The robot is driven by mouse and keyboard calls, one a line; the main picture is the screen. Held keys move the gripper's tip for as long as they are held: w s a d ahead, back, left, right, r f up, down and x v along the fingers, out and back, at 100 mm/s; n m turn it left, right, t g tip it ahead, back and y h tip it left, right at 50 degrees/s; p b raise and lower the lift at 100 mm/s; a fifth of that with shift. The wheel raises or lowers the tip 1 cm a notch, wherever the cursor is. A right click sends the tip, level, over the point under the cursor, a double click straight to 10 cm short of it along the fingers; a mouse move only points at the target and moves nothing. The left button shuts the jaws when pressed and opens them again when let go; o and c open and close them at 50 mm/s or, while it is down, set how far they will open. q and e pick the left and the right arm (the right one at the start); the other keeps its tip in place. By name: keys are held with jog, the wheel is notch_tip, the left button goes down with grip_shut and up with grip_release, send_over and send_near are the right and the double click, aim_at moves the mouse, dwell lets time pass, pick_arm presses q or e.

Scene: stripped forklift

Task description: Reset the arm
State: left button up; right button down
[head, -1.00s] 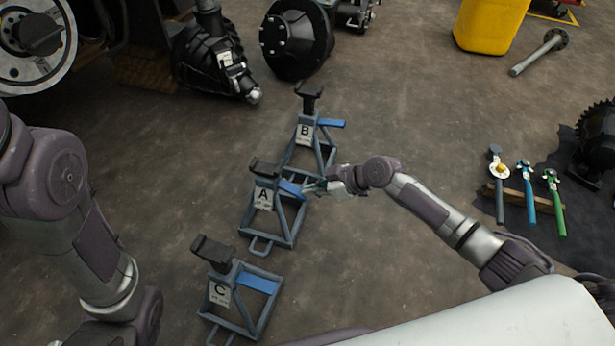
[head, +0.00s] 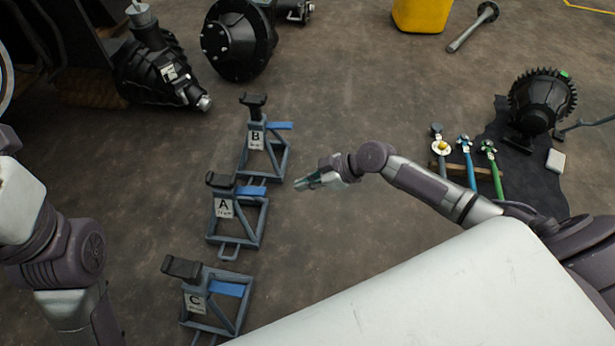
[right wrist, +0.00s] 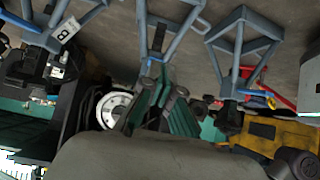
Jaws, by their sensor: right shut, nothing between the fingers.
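My right gripper (head: 312,182) is shut and empty, just right of the jack stands in the head view. Its fingers also show in the right wrist view (right wrist: 155,100). Jack stand A (head: 224,209) stands left of the gripper, clear of it, with its blue lever (head: 250,191) pointing right. Jack stand B (head: 257,142) is behind A and jack stand C (head: 196,302) is in front. My left arm (head: 60,250) comes in at the left edge; its gripper is out of the picture.
A black mat (head: 530,175) at the right holds a dark gear part (head: 543,100). Several tools, including a green-handled one (head: 493,170), lean on a wooden block. A yellow bin (head: 420,14) and a metal shaft (head: 472,28) are at the back. The floor between is clear.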

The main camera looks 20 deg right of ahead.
jog(key=shift+s+d+r, duration=0.15)
jog(key=shift+d, duration=0.2)
dwell(0.3)
